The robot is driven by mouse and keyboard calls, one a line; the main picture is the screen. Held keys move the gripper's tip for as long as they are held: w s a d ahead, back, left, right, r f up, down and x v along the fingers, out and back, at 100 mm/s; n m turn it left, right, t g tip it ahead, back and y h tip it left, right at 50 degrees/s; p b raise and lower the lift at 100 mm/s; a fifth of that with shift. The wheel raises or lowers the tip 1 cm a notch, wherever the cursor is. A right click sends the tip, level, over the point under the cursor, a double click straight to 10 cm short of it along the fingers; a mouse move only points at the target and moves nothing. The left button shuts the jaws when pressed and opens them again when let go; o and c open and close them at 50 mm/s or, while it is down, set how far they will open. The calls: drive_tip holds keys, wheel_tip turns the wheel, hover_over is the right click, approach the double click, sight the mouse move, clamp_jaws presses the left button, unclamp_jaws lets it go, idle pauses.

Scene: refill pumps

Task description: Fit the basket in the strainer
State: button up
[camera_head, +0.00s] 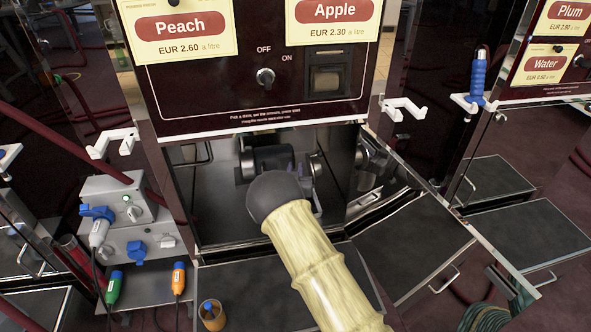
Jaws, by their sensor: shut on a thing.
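My pale, ribbed arm reaches from the bottom into the open bay under the machine's front panel. I cannot make out the basket. Whether anything touches the fitting is hidden too.
The bay has a metal frame, with white hooks (403,108) at both sides. Grey socket boxes (125,235) with plugs stand at the left. A small orange cup (211,316) stands below the bay. An open dark panel (415,240) spreads to the right.

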drive_tip(key=shift+f+b, duration=0.65)
drive_tip(key=shift+f, duration=0.4)
drive_tip(key=o, duration=0.9)
drive_tip(key=shift+c, duration=0.2)
drive_tip(key=s+p, duration=0.5)
drive_tip(key=s, duration=1.2)
drive_tip(key=shift+s+d, duration=0.15)
drive_tip(key=shift+s, duration=0.05)
